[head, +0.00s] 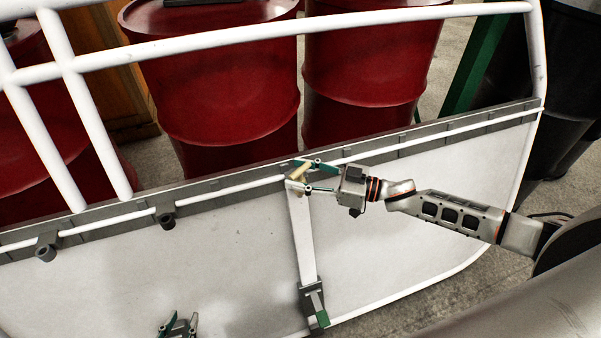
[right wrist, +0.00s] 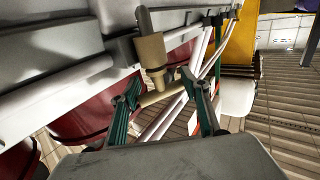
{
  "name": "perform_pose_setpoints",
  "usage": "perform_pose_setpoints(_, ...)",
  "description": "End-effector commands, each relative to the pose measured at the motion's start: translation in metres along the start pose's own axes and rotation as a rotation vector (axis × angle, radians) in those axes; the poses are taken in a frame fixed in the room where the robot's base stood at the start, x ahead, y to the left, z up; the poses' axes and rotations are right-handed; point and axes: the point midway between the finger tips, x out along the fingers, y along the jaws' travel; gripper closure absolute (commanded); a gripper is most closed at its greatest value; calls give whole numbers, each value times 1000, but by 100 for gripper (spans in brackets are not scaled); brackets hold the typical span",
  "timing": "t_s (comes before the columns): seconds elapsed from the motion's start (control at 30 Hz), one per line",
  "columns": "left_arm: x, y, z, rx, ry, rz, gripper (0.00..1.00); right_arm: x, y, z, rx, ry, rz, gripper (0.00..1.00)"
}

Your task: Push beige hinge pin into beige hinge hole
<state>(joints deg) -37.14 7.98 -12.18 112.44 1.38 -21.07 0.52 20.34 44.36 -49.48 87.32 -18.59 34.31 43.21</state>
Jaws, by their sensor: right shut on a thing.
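The beige hinge pin (head: 300,173) is at the upper end of a white bar, beside the grey rail. In the right wrist view the pin (right wrist: 152,55) has a thick beige body, a grey tip pointing up and a beige crosspiece between my fingers. My right gripper (head: 303,175) is shut on the pin; its green fingers also show in the right wrist view (right wrist: 160,82). I cannot make out the beige hinge hole or whether the pin is in it. My left gripper (head: 180,322) is open and empty over the white panel at the bottom edge.
The white bar (head: 302,240) runs down the panel (head: 400,200) to a grey fitting with a green end (head: 316,305). Red drums (head: 215,80) stand behind white tube railings (head: 250,36).

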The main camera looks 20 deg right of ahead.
Motion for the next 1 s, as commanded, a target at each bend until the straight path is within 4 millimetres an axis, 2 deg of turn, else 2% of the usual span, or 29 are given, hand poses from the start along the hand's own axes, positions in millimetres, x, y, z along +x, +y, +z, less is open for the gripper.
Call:
perform_pose_setpoints(0.73,3,1,8,-1,-4,1,71,0,-1,13,1,-5,1,84)
perform_pose_setpoints(0.77,3,1,8,-1,-4,1,71,-1,-1,14,1,-6,1,52)
perform_pose_setpoints(0.83,3,1,8,-1,-4,1,71,-1,-1,14,1,-6,1,35)
perform_pose_setpoints(1.0,3,1,8,-1,-4,1,71,0,0,12,0,-3,0,35)
